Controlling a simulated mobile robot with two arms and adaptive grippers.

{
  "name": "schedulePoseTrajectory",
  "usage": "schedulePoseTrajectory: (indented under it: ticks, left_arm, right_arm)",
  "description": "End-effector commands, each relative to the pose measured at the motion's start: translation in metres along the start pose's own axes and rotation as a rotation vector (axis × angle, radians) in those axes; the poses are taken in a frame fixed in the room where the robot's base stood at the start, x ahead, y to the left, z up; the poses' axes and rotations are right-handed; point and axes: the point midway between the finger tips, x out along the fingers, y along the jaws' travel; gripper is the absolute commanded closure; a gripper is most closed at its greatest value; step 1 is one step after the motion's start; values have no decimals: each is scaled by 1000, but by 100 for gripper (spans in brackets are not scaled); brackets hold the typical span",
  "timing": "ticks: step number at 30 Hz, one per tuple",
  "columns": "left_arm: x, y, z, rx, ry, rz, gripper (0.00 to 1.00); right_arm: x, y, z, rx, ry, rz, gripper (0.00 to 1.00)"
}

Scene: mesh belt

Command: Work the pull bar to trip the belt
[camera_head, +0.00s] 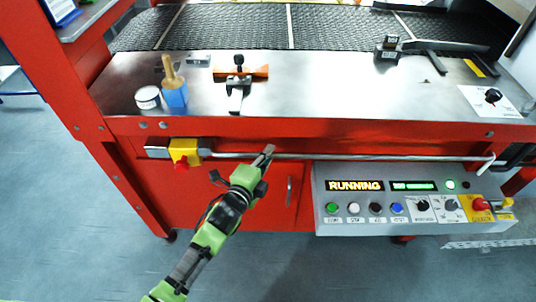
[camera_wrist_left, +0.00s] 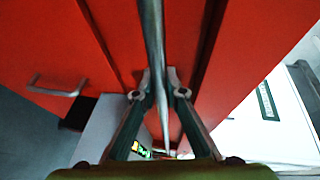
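The pull bar (camera_head: 345,156) is a long grey rod running along the red front of the machine, below the steel worktop. At its left end is a yellow block with a red knob (camera_head: 183,154). My left gripper (camera_head: 268,151) reaches up from below to the bar, left of the control box. In the left wrist view the bar (camera_wrist_left: 154,40) runs between the two fingers (camera_wrist_left: 160,80), which are drawn in close on both sides of it. The mesh belt (camera_head: 240,28) lies behind the worktop. The display (camera_head: 355,185) reads RUNNING. My right gripper is not in view.
The control box (camera_head: 325,212) with buttons and a red stop knob (camera_head: 480,204) juts out at the right. A door handle (camera_head: 289,191) is just right of my gripper. A blue brush holder (camera_head: 174,96), white jar (camera_head: 148,97) and orange-handled clamp (camera_head: 239,85) sit on the worktop.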

Motion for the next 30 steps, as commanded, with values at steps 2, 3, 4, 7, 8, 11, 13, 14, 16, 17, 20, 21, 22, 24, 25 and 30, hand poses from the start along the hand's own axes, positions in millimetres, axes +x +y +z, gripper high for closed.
schedulePoseTrajectory:
  ticks: [2, 3, 4, 7, 8, 11, 13, 14, 16, 17, 20, 21, 22, 24, 25, 30]
  left_arm:
    - [-1, 0, 0, 0, 0, 1, 100]
    - [-4, 1, -1, 0, 0, 2, 100]
    - [-6, 1, -2, 0, 0, 2, 100]
    - [-17, 3, -7, 0, -1, 5, 100]
    - [-20, 4, -8, -1, -1, 5, 100]
    - [-25, 6, -10, 0, -1, 3, 100]
    - [-24, 7, -10, 1, 0, 3, 100]
    - [-24, 7, -10, 1, 0, 3, 100]
    - [-24, 7, -10, 1, 1, 4, 100]
    - [-25, 8, -10, 0, 1, 4, 100]
    - [-25, 8, -11, 0, 1, 5, 71]
    - [-24, 8, -10, 0, 1, 4, 71]
    - [-24, 8, -10, 0, 1, 4, 71]
    - [-24, 7, -10, 0, 1, 3, 71]
    - [-24, 7, -10, 0, 1, 3, 71]
    - [-26, 6, -10, 1, 0, 2, 71]
  right_arm:
    - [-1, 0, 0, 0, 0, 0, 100]
    - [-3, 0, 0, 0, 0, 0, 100]
    - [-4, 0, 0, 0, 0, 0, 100]
    - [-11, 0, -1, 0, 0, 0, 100]
    - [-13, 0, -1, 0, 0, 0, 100]
    - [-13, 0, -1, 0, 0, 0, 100]
    - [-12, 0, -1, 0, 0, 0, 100]
    - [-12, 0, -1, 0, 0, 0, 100]
    - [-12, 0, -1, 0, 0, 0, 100]
    - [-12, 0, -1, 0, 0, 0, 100]
    - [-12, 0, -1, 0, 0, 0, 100]
    - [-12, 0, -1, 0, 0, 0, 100]
    - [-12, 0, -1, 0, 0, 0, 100]
    - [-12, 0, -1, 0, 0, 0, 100]
    - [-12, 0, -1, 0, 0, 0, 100]
    - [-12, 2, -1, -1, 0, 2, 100]
